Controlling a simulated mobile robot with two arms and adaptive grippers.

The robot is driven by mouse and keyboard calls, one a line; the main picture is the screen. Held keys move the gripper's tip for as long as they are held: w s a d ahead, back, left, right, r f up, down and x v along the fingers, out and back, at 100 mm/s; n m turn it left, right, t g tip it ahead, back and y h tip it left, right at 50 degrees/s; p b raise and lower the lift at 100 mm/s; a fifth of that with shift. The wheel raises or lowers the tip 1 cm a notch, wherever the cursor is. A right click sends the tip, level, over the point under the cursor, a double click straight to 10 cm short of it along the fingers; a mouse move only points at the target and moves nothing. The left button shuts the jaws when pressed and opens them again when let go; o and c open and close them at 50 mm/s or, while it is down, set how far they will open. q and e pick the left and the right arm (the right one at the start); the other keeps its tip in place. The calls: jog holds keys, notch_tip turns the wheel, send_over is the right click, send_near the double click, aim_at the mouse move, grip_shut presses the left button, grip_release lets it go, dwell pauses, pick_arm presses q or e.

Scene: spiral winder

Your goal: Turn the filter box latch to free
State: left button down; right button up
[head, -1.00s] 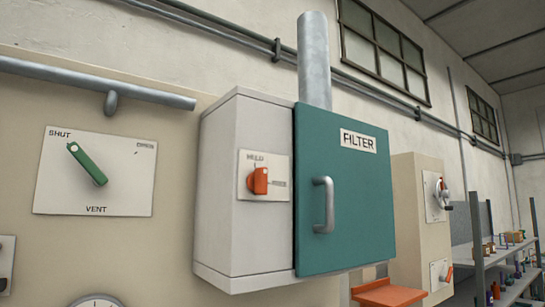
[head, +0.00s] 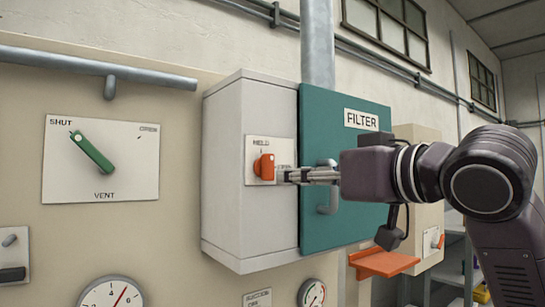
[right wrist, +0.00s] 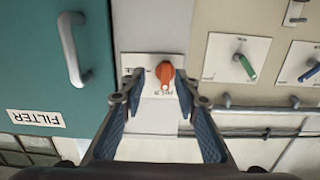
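The orange filter box latch (head: 264,167) is on a white plate on the pale side of the filter box (head: 230,215). It looks upright, under the word HELD; the label at its right is partly hidden by my fingers. My right gripper (head: 287,176) comes in from the right, in front of the teal FILTER door, with its tips close to the latch. In the right wrist view my fingers (right wrist: 158,98) are spread, and the latch (right wrist: 165,73) shows between and just beyond their tips. Contact cannot be told. My left gripper is not in view.
The door handle (head: 328,207) is partly behind my right gripper. A green vent lever (head: 92,151) is on a panel at left. Gauges (head: 112,295) sit below, and an orange shelf (head: 383,263) juts out at lower right. The space in front of the left panel is clear.

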aim_at(272, 160)
jog(key=shift+y, duration=0.3)
jog(key=w+a+r+p, duration=0.2)
jog(key=w+a+p, duration=0.1)
jog(key=w+a+r+p, duration=0.1)
jog(key=shift+w+a, duration=0.3)
jog(key=shift+w, duration=0.05)
jog(key=shift+c, duration=0.4)
grip_shut()
